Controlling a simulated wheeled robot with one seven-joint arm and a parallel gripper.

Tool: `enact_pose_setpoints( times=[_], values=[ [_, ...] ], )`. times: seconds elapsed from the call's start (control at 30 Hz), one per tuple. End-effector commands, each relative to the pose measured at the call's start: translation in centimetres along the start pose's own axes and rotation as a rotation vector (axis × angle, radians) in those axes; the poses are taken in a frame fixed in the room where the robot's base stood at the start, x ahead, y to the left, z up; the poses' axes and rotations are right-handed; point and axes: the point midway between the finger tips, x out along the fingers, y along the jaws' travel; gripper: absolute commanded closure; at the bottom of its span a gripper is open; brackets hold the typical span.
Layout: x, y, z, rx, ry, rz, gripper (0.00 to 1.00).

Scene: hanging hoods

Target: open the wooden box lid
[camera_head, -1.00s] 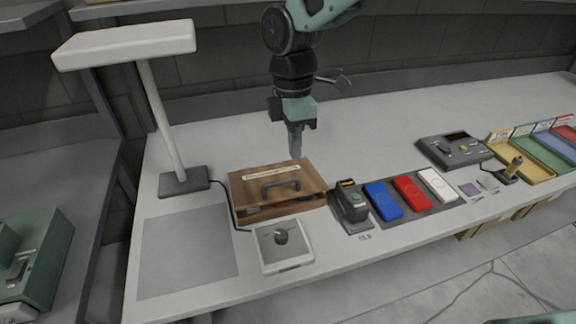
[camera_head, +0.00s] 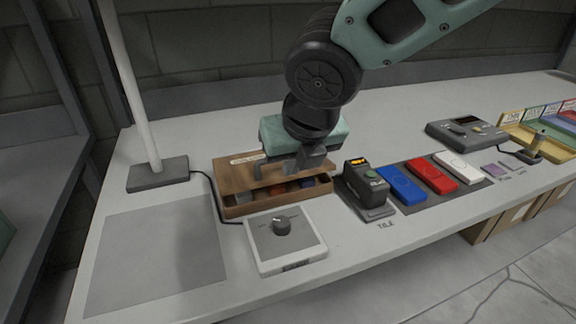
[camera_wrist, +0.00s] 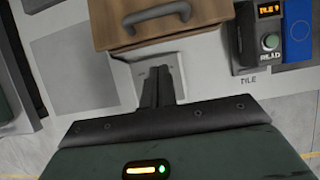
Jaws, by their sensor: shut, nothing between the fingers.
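The wooden box (camera_head: 232,208) stands on the bench, and colored pieces show through the gap along its front, below the lid (camera_head: 235,176). The lid carries a pale label and a dark handle (camera_head: 259,165). In the wrist view the lid (camera_wrist: 190,30) and its curved handle (camera_wrist: 155,12) are at the top. My gripper (camera_head: 303,168) is over the lid's right part in the head view and covers some of it. In the wrist view its fingers (camera_wrist: 157,82) are shut together and empty, apart from the handle. I cannot tell whether they touch the lid.
A white dial unit (camera_head: 262,262) stands in front of the box. A tile reader (camera_head: 368,190) and blue, red and white tiles (camera_head: 432,175) are to the right. A lamp base (camera_head: 158,174) and a bare grey mat (camera_head: 150,255) are left.

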Motion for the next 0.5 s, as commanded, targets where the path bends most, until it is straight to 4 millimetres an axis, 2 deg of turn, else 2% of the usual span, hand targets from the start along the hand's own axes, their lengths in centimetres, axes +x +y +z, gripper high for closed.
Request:
enact_pose_setpoints(
  times=[0.1,0.4,0.5],
  values=[
    [2.7,0.1,-0.3,-0.001,0.005,-0.002,1.0],
    [8.7,0.1,-0.3,0.001,0.005,-0.002,1.0],
    [7.3,0.0,1.9,0.006,-0.001,0.0,1.0]
  ],
)
